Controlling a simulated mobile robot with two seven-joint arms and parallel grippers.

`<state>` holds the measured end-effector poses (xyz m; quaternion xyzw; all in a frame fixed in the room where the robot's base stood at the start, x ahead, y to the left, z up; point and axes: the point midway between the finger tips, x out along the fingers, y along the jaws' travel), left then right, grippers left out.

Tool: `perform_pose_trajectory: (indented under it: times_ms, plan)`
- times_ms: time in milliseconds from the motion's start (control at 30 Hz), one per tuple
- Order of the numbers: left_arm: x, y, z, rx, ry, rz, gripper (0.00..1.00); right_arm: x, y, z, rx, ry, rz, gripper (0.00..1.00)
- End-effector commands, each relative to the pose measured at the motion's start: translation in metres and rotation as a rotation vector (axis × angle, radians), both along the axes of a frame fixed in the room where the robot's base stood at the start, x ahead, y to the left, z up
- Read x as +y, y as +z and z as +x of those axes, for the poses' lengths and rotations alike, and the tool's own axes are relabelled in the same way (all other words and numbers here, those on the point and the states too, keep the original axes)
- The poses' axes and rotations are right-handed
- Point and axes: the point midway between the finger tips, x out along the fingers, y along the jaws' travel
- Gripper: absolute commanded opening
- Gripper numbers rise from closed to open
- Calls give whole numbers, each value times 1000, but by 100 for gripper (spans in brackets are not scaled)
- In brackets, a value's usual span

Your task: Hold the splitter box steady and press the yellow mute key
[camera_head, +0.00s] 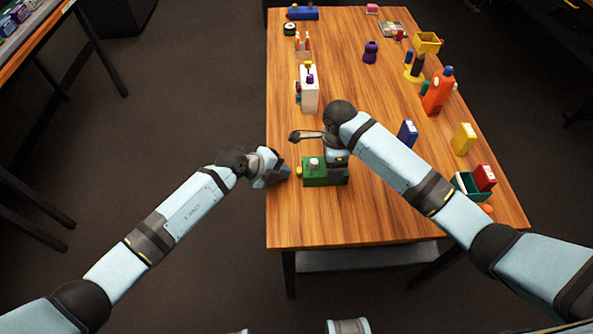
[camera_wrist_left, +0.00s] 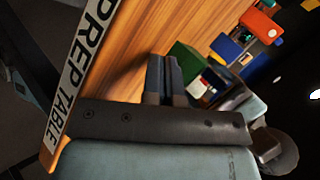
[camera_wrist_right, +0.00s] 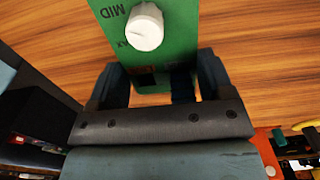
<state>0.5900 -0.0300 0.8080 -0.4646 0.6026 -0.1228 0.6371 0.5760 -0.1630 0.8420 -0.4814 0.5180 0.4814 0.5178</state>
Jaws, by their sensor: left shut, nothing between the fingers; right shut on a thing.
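The green splitter box (camera_head: 318,182) stands near the table's left front edge. It has a white knob (camera_wrist_right: 145,27) on top and a yellow mute key (camera_head: 299,171) on its left side. My right gripper (camera_wrist_right: 160,85) is shut on the box, its fingers on either side of it. My left gripper (camera_head: 286,172) is shut and empty at the table's left edge, with its tips close to the yellow key. Whether they touch it I cannot tell. In the left wrist view the closed fingers (camera_wrist_left: 163,72) point towards the green box (camera_wrist_left: 187,60), and the key is hidden.
The wooden table (camera_head: 390,215) is bare in front of the box. A white box (camera_head: 310,92) stands behind it. To the right are a blue box (camera_head: 407,133), a yellow box (camera_head: 463,139), an orange bottle (camera_head: 437,95) and a dark green bin (camera_head: 466,186).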

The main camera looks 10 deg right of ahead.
Motion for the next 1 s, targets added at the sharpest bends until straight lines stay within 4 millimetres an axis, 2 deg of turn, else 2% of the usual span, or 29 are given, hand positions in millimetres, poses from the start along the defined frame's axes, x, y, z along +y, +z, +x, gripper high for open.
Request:
perform_pose_trajectory:
  times_ms: [1000]
  plan:
    - [-11,0,-1,0,0,0,0,0,0,0,-1,0,0,47]
